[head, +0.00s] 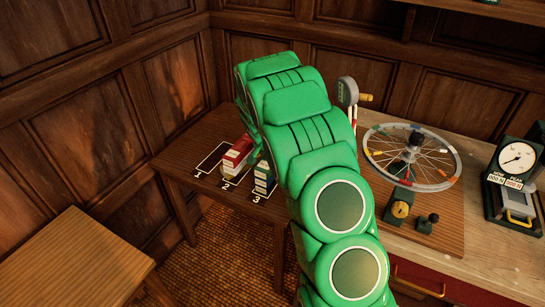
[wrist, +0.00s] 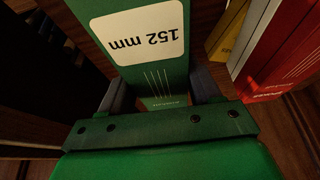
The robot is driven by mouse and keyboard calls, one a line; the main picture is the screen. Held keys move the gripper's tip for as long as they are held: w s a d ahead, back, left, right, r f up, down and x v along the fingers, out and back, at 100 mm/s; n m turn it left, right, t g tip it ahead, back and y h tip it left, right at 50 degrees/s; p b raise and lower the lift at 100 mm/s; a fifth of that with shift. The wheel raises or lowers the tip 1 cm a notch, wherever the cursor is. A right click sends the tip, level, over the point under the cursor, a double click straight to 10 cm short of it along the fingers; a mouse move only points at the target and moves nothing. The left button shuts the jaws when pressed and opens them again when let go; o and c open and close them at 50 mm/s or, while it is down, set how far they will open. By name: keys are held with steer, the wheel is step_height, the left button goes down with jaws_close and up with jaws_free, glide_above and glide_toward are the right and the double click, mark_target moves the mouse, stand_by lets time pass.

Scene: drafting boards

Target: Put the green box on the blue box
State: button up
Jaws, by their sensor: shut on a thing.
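In the wrist view, my gripper (wrist: 162,92) is shut on a green box (wrist: 158,74) with a white label reading "152 mm". The fingers press on its two sides. In the head view, my green arm hides the gripper and the green box. A dark box with a white label, which looks like the blue box (head: 264,178), stands at the spot marked 3 on the low wooden table. I cannot tell how far the green box is from it.
A red box (head: 237,155) stands near spot 2, and also shows in the wrist view (wrist: 287,50) beside a yellow one (wrist: 228,30). Spot 1 (head: 212,161) is an empty outline. A spoked wheel (head: 440,160) and a gauge (head: 517,158) stand on the right bench. A stool (head: 75,262) is front left.

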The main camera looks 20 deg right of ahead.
steer(key=shift+f, duration=0.1)
steer(key=o, duration=1.2)
steer(key=v, duration=1.1)
steer(key=shift+s+a+r, duration=0.1)
steer(key=shift+s+r, duration=0.05)
steer(key=shift+r, duration=0.4)
